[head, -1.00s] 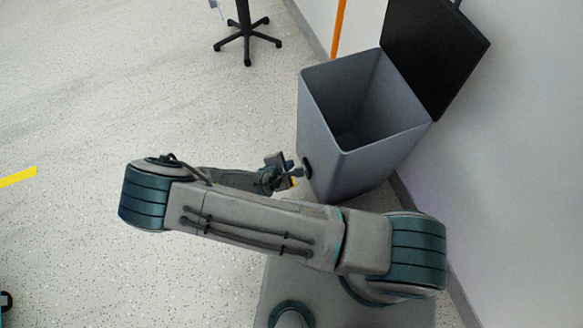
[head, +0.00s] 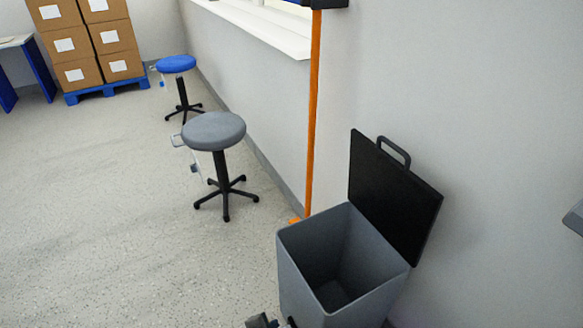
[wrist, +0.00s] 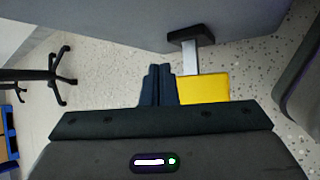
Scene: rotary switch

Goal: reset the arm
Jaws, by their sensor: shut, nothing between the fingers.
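My gripper (wrist: 160,85) shows in the wrist view with its two dark fingers together and nothing between them. Just right of the fingers is a yellow plate (wrist: 203,88) on a short metal stem with a dark end piece, beside a grey-blue wall that looks like the bin's side. I cannot tell whether the fingers touch the plate. In the head view only a small dark part of my gripper (head: 262,321) shows at the bottom edge, by the bin's lower left. Most of my arm is out of that view.
The grey bin (head: 291,280) stands against the wall with its black lid (head: 390,195) up. A grey stool (head: 214,130) and a blue stool (head: 176,64) stand behind.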

